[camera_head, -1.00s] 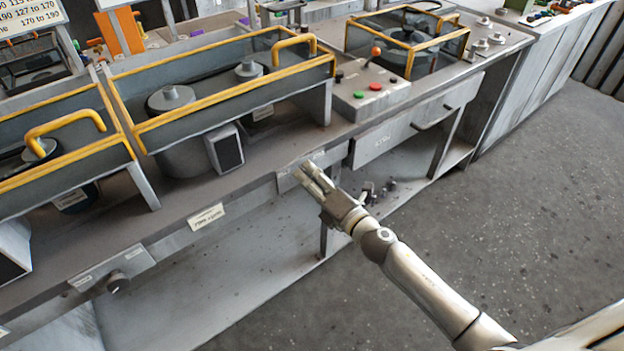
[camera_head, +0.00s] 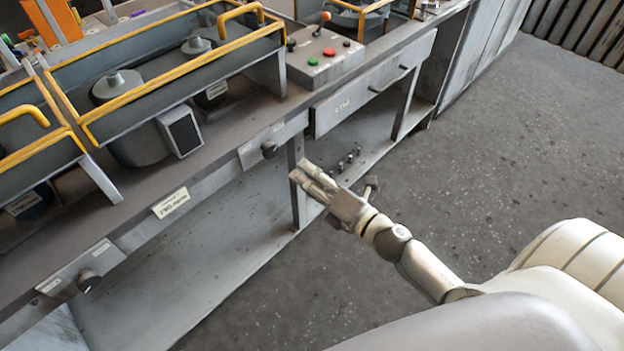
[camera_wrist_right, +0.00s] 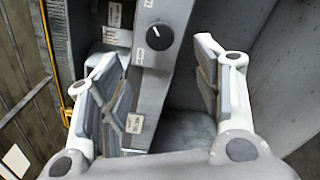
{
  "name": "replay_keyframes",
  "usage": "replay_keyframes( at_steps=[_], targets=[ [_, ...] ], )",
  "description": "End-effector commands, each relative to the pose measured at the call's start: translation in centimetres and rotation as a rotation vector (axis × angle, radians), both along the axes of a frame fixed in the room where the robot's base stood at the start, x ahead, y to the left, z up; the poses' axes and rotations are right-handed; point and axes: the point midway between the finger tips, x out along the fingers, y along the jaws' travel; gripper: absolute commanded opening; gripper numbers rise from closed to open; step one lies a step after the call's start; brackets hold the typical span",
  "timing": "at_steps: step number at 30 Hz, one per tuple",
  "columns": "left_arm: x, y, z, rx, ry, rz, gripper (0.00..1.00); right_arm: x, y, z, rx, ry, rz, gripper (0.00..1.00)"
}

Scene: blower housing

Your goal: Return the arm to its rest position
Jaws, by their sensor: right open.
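My right arm reaches in from the lower right in the head view. Its gripper (camera_head: 304,176) hangs in front of the workbench, below and apart from the bench's front edge. In the right wrist view the same gripper (camera_wrist_right: 162,100) has its two fingers spread wide with nothing between them. A black knob (camera_head: 269,149) on the bench front panel lies just up and left of the gripper; a knob (camera_wrist_right: 159,36) also shows beyond the fingers in the wrist view. My left gripper is not in view.
The workbench (camera_head: 215,135) carries yellow-framed guards (camera_head: 165,77) and a control box (camera_head: 325,57) with coloured buttons. A drawer (camera_head: 375,88) sits under it at the right. Several small pegs (camera_head: 350,158) stand on the lower shelf. Grey floor (camera_head: 480,130) at the right is clear.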

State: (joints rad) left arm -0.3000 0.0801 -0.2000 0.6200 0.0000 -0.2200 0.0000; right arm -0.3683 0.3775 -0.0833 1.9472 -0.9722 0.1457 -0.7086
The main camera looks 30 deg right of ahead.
Motion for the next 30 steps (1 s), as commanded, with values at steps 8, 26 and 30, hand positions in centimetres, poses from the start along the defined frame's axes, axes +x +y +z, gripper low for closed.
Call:
replay_keyframes(
  at_steps=[8, 26, 30],
  targets=[
    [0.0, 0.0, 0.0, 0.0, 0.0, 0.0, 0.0, -0.7, -0.3, 0.0, 0.0, -0.001, 0.0, 0.59],
    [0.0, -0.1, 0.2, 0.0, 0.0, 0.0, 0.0, -0.6, -1.6, -4.4, 0.107, 0.119, -0.059, 0.59],
    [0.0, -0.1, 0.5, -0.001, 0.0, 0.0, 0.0, -1.5, -3.6, -12.8, 0.312, 0.336, -0.188, 0.59]
  ],
)
